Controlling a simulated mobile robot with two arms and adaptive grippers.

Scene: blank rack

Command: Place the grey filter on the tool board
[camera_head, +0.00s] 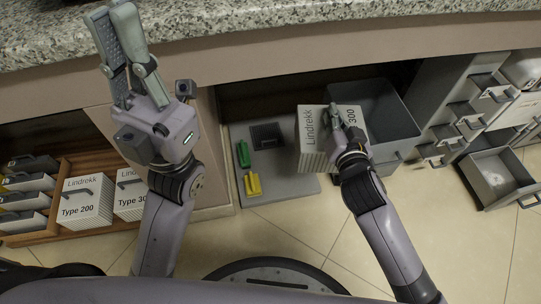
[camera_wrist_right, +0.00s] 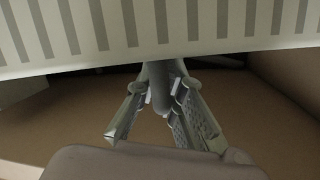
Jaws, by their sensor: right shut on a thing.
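A pale grey filter (camera_head: 311,127) with a ribbed lower edge is marked "Lindrekk" and "300". My right gripper (camera_head: 345,128) is shut on its handle. The filter hangs over the right part of the grey tool board (camera_head: 290,187); I cannot tell whether it touches the board. In the right wrist view the filter's striped side (camera_wrist_right: 160,30) fills the top. There the right gripper (camera_wrist_right: 163,105) closes around the grey handle.
The board bears a black piece (camera_head: 267,136), a green handle (camera_head: 243,153) and a yellow handle (camera_head: 252,184). A grey bin (camera_head: 385,112) stands right behind the filter. A wooden rack (camera_head: 75,228) holds other filters at left. Open drawers (camera_head: 497,178) stand at right.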

